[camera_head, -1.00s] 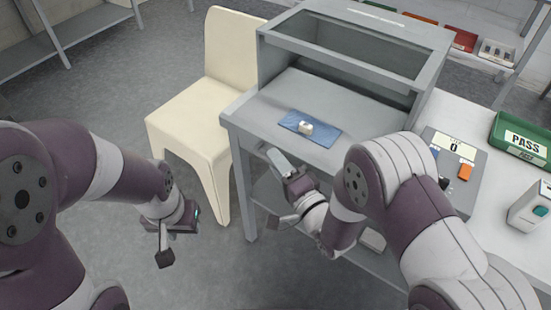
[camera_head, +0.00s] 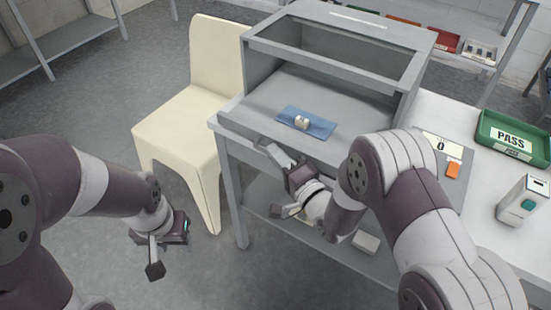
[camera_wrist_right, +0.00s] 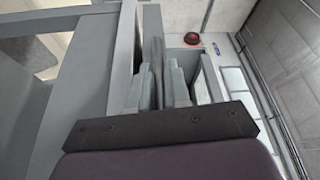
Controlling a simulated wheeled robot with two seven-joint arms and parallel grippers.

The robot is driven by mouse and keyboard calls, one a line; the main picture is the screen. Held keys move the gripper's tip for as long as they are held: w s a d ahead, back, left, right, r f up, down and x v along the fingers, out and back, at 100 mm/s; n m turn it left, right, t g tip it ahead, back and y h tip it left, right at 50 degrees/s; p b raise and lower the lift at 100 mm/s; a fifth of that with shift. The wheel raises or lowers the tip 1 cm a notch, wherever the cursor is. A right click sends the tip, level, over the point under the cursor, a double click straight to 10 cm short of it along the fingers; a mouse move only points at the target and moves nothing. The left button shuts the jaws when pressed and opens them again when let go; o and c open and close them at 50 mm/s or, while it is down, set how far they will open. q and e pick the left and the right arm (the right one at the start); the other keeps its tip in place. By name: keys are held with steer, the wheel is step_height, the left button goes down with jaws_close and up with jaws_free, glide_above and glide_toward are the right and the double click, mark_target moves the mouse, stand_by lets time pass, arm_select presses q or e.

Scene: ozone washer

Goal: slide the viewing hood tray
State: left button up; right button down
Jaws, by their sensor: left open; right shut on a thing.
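The grey viewing hood (camera_head: 340,45) stands on the bench with its front open. Its grey tray (camera_head: 275,85) lies flat and reaches out past the opening towards me. A blue mat (camera_head: 320,129) with a small white part (camera_head: 301,122) lies on the tray. My right gripper (camera_head: 279,157) is at the tray's front edge and shut on it. In the right wrist view, the gripper (camera_wrist_right: 158,80) is closed around a thin upright grey piece; its exact grip is partly hidden. My left gripper (camera_head: 148,254) is open and empty, low over the floor, left of the bench.
A cream chair (camera_head: 185,125) stands close to the bench's left side. Right of the hood are a scale reading 0 (camera_head: 440,147), an orange block (camera_head: 453,170), a green PASS bin (camera_head: 512,138) and a white box (camera_head: 522,199). A lower shelf (camera_head: 262,205) runs under the bench.

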steer(key=c, duration=1.2)
jaws_free()
steer(key=shift+o, duration=0.2)
steer(key=r+v, duration=0.1)
steer(key=v, duration=1.1)
steer(key=shift+s+d+f+p, duration=0.2)
steer(key=shift+s+f+p, duration=0.1)
steer(key=shift+f+p, duration=0.15)
